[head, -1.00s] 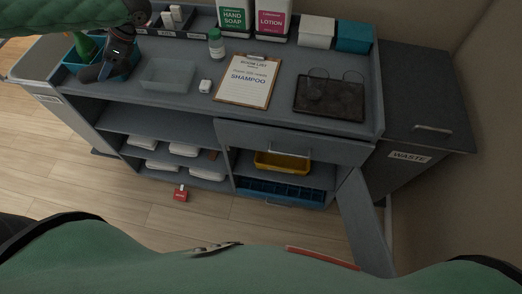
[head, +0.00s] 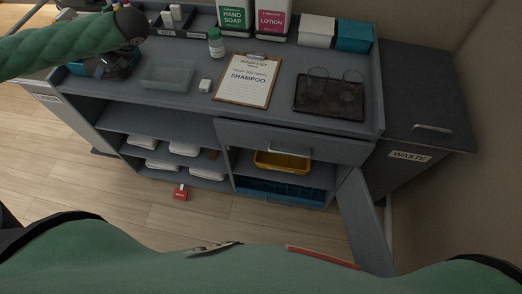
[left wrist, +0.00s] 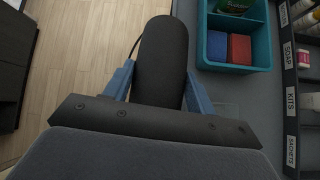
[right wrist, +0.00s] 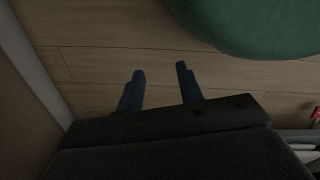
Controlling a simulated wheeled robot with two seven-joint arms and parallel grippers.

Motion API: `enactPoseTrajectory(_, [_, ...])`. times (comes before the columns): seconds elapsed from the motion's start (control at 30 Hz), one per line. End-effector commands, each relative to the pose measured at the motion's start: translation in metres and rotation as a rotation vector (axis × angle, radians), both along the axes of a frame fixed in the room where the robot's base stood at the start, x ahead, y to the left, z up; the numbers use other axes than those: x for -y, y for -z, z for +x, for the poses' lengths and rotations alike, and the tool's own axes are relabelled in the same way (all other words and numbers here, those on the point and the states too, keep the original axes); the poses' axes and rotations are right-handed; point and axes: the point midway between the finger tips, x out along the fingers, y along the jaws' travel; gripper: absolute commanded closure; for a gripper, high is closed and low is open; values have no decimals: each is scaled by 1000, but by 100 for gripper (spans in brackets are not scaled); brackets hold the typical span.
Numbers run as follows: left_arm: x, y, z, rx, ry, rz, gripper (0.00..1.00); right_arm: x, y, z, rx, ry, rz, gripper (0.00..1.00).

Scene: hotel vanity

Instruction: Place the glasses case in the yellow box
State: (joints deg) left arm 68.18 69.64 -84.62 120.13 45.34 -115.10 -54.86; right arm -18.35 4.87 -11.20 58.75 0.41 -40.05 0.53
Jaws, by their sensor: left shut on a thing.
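A dark, rounded glasses case (left wrist: 162,65) is held between the two blue fingers of my left gripper (left wrist: 160,88) in the left wrist view. In the head view my left gripper (head: 112,68) is at the counter's left end, partly hidden by my green arm, and the case cannot be made out clearly there. The yellow box (head: 283,161) sits in the open compartment below the drawer, to the right of the cabinet's middle, far from the left gripper. My right gripper (right wrist: 160,88) is open and empty above the wooden floor.
A teal bin (left wrist: 236,64) with a blue and a red block is beside the left gripper. A clear tray (head: 167,76), clipboard (head: 246,80) and dark tray with glasses (head: 329,96) lie on the counter. An open door (head: 366,220) stands right of the yellow box.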

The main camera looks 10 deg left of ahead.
Motion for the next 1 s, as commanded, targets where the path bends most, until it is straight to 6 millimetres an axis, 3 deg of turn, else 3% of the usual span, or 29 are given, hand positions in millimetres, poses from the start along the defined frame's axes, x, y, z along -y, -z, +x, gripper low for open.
enactPoseTrajectory(0.87, [0, 6, 5, -1, 234, 2, 72, -4, -10, 14, 4, 2, 2, 64])
enactPoseTrajectory(1.0, [1, 9, 10, 0, 387, 1, 72, -6, -17, 24, 8, 3, 4, 64])
